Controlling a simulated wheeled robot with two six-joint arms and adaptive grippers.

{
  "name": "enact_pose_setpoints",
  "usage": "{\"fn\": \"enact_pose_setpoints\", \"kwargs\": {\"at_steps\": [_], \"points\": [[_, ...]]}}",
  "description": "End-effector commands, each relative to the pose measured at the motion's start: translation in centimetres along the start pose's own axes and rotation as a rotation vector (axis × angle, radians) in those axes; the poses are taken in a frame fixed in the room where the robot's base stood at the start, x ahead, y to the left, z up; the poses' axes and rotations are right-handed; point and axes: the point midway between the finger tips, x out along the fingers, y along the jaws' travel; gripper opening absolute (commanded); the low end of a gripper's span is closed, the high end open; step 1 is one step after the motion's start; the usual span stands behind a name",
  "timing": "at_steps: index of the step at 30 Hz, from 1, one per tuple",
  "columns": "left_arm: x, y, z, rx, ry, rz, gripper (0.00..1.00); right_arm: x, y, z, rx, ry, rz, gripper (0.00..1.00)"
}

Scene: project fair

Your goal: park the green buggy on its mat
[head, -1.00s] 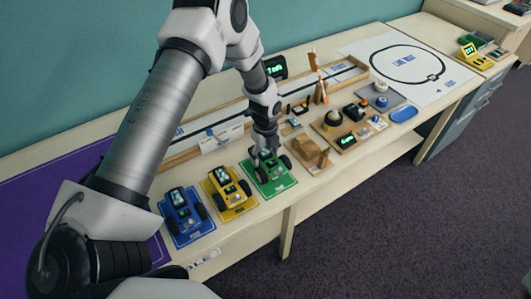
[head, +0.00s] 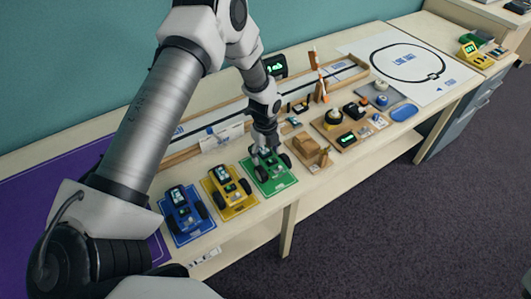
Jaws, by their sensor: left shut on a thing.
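The green buggy (head: 272,170) is on the green mat (head: 288,184), the rightmost of three coloured mats near the table's front edge. Its dark wheels show on both sides, and the gripper hides part of its top. My left gripper (head: 266,156) reaches down from above and is shut on the green buggy. The buggy looks level and within the mat's outline; I cannot tell whether its wheels touch the mat. My right gripper is not in view.
A yellow buggy (head: 225,186) and a blue buggy (head: 180,207) stand on their mats to the left. A wooden block model (head: 306,146) stands close on the right. A long wooden track (head: 205,140) lies behind. Dark floor lies beyond the front edge.

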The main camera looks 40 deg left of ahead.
Motion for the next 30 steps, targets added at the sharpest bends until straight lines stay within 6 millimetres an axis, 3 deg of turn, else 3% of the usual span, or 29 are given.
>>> {"fn": "enact_pose_setpoints", "kwargs": {"at_steps": [30], "points": [[0.65, -0.03, 0.02, 0.000, 0.000, -0.001, 0.35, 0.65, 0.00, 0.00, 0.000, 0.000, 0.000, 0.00]]}}
